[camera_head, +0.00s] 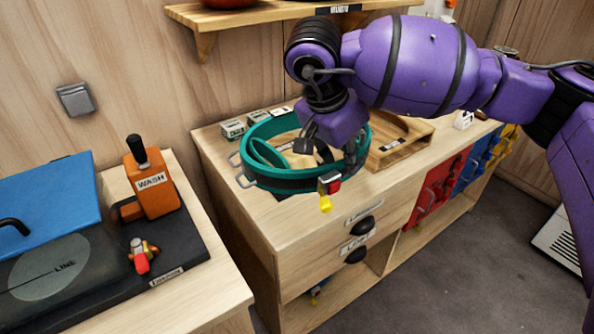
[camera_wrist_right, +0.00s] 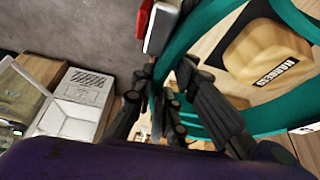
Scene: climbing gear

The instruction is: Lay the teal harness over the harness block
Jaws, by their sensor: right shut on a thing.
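The teal harness (camera_head: 262,133) is a looped band with metal buckles, a red piece and a yellow piece hanging at its front. My right gripper (camera_head: 343,158) is shut on the right side of its loop, above the wooden cabinet. The wrist view shows the teal band (camera_wrist_right: 207,35) running between the fingers (camera_wrist_right: 160,98). The pale, rounded harness block (camera_wrist_right: 262,50) carries a HARNESS label and shows inside the loop. In the head view the block (camera_head: 298,160) is mostly hidden by the band and gripper. I cannot tell whether the harness touches it. My left gripper is out of view.
A wooden tray (camera_head: 402,148) lies right of the harness on the cabinet top (camera_head: 300,220). Small boxes (camera_head: 233,129) stand behind it. A wall shelf (camera_head: 255,14) is above. An orange WASH holder (camera_head: 152,185) stands on the separate left counter.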

